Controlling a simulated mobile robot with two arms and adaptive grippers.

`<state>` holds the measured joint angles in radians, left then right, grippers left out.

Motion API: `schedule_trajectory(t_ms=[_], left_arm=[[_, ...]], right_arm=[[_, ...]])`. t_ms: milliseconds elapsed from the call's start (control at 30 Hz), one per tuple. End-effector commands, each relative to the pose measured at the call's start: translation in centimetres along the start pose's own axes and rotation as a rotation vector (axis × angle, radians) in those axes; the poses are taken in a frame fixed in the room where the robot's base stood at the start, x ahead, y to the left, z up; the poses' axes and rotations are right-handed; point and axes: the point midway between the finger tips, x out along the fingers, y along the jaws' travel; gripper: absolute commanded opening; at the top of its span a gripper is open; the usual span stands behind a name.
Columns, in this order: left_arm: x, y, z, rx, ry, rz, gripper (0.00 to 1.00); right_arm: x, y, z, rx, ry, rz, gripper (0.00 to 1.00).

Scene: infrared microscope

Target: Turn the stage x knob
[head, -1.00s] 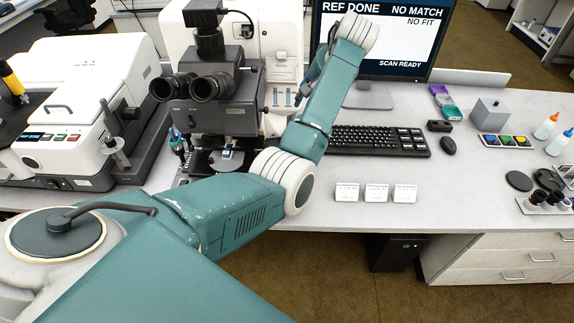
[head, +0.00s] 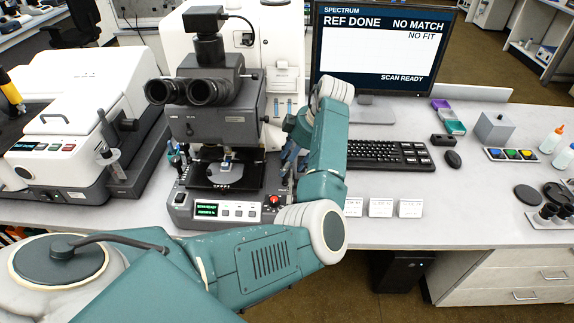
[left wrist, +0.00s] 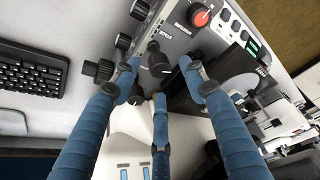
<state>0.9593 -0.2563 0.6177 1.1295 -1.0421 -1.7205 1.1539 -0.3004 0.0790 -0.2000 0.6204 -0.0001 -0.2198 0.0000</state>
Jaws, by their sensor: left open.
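The microscope (head: 215,95) stands on the bench with its stage (head: 224,172) below the twin eyepieces. My left gripper (head: 289,158) is at the right side of its base, partly hidden by my forearm. In the left wrist view its three blue fingers (left wrist: 160,74) are spread open. A black knob (left wrist: 159,66) shows between the fingertips, with no clear contact. Other black knobs (left wrist: 98,71) sit nearby along the grey side panel. I cannot read which knob is the stage x knob. My right gripper is not in view.
A red knob (head: 274,200) and green displays (head: 206,210) are on the microscope's front panel. The monitor (head: 375,50) and keyboard (head: 388,155) stand to the right, close to my forearm. Small white cards (head: 382,208) stand near the bench's front edge.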

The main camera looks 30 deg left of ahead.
Motion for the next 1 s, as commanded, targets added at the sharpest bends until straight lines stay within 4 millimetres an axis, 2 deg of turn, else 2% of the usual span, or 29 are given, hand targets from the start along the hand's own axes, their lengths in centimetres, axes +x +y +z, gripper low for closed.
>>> schedule_trajectory(t_ms=[200,567,800,1000], left_arm=[[2.7,0.0,-0.1,0.0,0.0,-0.001,0.43],[3.4,0.0,0.0,0.0,-0.001,0.001,0.43],[3.3,0.0,-0.1,0.0,0.001,0.0,0.02],[3.3,-0.1,-0.2,0.001,0.002,0.0,0.01]], right_arm=[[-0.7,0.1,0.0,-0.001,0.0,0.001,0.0],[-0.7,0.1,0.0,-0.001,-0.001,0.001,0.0],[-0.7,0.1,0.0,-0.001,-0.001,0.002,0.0],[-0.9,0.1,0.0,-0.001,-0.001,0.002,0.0]])
